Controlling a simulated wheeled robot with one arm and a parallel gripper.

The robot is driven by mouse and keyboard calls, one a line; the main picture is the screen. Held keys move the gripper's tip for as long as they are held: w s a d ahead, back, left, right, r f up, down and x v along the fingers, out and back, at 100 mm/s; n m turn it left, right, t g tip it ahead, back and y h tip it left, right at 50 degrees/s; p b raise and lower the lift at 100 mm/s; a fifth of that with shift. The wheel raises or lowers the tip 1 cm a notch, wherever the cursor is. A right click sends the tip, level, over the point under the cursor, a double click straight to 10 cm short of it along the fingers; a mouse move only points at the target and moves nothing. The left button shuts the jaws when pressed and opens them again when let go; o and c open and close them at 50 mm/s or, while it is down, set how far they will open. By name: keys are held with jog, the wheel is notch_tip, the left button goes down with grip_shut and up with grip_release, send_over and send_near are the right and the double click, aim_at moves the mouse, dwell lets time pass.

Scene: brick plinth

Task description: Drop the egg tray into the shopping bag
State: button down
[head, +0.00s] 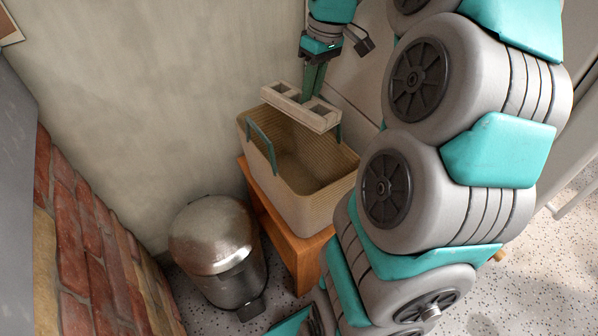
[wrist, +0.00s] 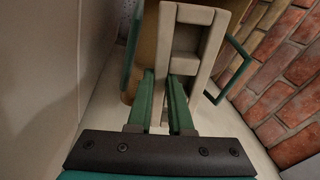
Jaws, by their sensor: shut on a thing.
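The egg tray (head: 291,106) is a pale grey-beige block with square hollows. My gripper (head: 313,88) is shut on it and holds it above the shopping bag's opening, toward the back. In the wrist view, the green fingers of my gripper (wrist: 166,88) pinch one long wall of the egg tray (wrist: 186,44). The shopping bag (head: 305,207) is a tan, open-topped, basket-like bag with green handles. Its inside looks empty where I can see it; the tray hides its back edge. Part of the bag (wrist: 146,48) also shows behind the tray in the wrist view.
The bag stands on an orange wooden stand (head: 292,246) near the plain wall (head: 150,95). A metal bin (head: 212,240) stands on the floor left of the stand. A brick wall (head: 82,240) is at the lower left. My arm fills the right side.

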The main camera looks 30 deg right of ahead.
jog(key=c, duration=0.7)
grip_release()
jog(key=shift+c, duration=0.2)
jog(key=shift+r, duration=0.1)
notch_tip(320, 180, up, 8)
jog(key=d, duration=0.1)
jog(key=shift+s+d+f, duration=0.15)
jog(key=shift+s+f, duration=0.05)
jog(key=shift+f, duration=0.05)
jog(key=s+a+f+g+h, duration=0.1)
jog(key=s+a+f, duration=0.6)
jog(key=s+a, duration=0.45)
jog(key=s+a+f+m+g+h, duration=0.1)
jog(key=s+a+f+m, duration=0.2)
jog(key=s+f, duration=0.8)
jog(key=shift+s+a+f, duration=0.2)
jog(key=shift+s+a, duration=1)
